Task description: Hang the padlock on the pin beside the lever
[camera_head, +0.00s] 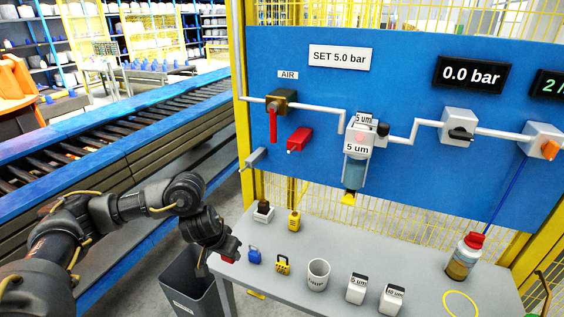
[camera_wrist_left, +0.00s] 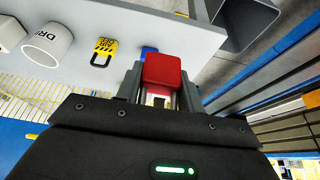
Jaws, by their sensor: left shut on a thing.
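My left gripper (camera_head: 222,256) is at the left edge of the table, shut on a red padlock (camera_head: 231,257). In the left wrist view, its red body (camera_wrist_left: 165,70) shows between the gripper's fingers (camera_wrist_left: 157,92); part of the padlock is hidden between them. The red lever (camera_head: 273,125) hangs down from the brass valve under the AIR label on the blue panel. Right of it a red block-like piece (camera_head: 299,139) with a pale end sticks out; I cannot tell whether it is the pin. A grey bar (camera_head: 255,158) juts out below left. My right gripper is out of view.
On the grey table (camera_head: 330,247) stand a blue padlock (camera_head: 254,256), a yellow padlock-like piece (camera_head: 283,264), a white mug (camera_head: 317,275), white blocks (camera_head: 356,289) and a red-capped bottle (camera_head: 465,258). A grey bin (camera_head: 190,290) is below my left gripper. A conveyor (camera_head: 120,125) runs at left.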

